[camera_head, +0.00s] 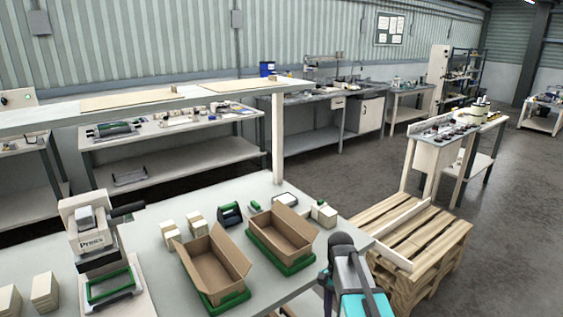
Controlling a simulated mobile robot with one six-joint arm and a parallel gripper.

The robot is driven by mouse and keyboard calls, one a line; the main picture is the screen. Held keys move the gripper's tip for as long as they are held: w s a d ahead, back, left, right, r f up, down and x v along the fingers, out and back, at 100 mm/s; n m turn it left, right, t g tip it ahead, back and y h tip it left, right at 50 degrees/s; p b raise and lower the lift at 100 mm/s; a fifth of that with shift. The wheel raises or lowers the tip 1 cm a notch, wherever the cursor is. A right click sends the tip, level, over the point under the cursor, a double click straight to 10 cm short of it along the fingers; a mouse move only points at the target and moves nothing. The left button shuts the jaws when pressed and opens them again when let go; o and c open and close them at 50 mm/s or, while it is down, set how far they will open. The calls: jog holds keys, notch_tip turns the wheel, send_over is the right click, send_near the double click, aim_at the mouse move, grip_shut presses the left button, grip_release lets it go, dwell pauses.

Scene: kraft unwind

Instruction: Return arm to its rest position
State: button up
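My arm (354,277) shows at the bottom of the view, right of centre, beside the front right edge of the worktable. It is dark grey, light grey and teal. I cannot make out my gripper's fingers, so what it holds, if anything, does not show. The white worktable (161,212) lies to the left of the arm. Two open cardboard boxes stand on it, the left box (213,263) and the right box (281,235), each on a green tray. The right box is nearer the arm, with a small gap between them.
A wooden pallet (425,238) is close on the right, beyond the arm. A press (92,235), small cream blocks (44,290) and a tape dispenser (230,215) stand on the table. A post (277,140) and shelf rise behind. Open floor (515,215) lies far right.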

jog(key=s+f+n+g, duration=0.2)
jog(key=s+f+n, duration=0.8)
jog(key=s+f, duration=1.9)
jog(key=shift+s+f+n+b, duration=0.25)
jog(key=shift+f+n+b, duration=0.15)
jog(key=shift+f, duration=0.65)
jog(key=shift+c, duration=0.3)
jog(key=c, duration=0.4)
jog(key=shift+o, duration=0.2)
